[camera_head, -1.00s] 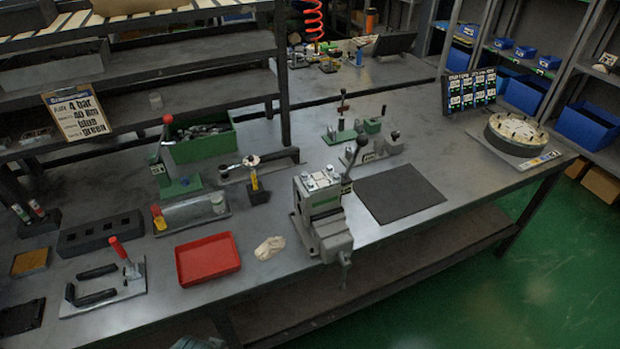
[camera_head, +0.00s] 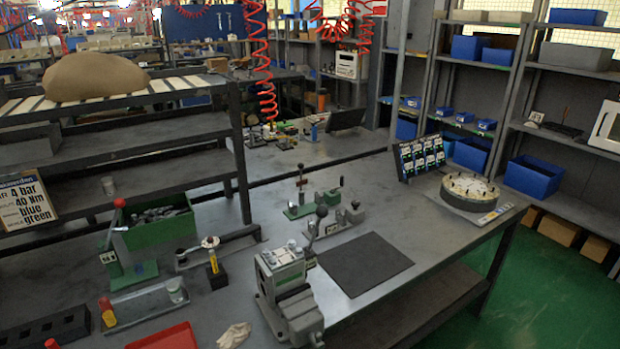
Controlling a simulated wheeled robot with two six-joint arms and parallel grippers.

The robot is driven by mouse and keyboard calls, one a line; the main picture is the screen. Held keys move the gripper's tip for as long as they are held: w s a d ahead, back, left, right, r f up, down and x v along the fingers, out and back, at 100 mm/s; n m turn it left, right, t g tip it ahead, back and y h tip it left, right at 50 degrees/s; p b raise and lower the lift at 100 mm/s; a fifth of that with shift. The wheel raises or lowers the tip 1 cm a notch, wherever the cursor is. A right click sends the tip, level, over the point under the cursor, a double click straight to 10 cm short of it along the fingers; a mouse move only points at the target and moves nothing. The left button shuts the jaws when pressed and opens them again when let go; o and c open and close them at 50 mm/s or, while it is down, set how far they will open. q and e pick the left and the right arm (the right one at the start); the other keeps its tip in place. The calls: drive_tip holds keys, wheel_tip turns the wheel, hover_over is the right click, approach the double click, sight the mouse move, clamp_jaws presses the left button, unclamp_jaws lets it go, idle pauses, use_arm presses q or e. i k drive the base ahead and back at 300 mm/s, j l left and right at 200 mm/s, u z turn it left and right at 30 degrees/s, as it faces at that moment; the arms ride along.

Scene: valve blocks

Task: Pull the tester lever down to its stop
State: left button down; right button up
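Several levers stand on the grey workbench (camera_head: 400,232), and I cannot tell for certain which is the tester's. A lever with a black ball knob (camera_head: 322,211) rises upright, leaning slightly, behind the grey vise-like block (camera_head: 284,285). A green stand (camera_head: 125,262) at the left has an arm with a red knob (camera_head: 119,202). A small green fixture (camera_head: 300,208) farther back has an upright handle, and a grey-green fixture (camera_head: 343,217) beside it has a short dark knob. Neither of my grippers is in view.
A dark mat (camera_head: 364,263) lies right of the vise. A green bin (camera_head: 160,233), a red tray (camera_head: 172,338), a pale cloth (camera_head: 234,335) and a torque-wrench-like tool (camera_head: 225,242) occupy the left. A round dial fixture (camera_head: 469,190) stands at the right end.

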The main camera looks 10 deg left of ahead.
sight(119, 203)
drive_tip(key=j+u, duration=0.15)
drive_tip(key=u, duration=1.1)
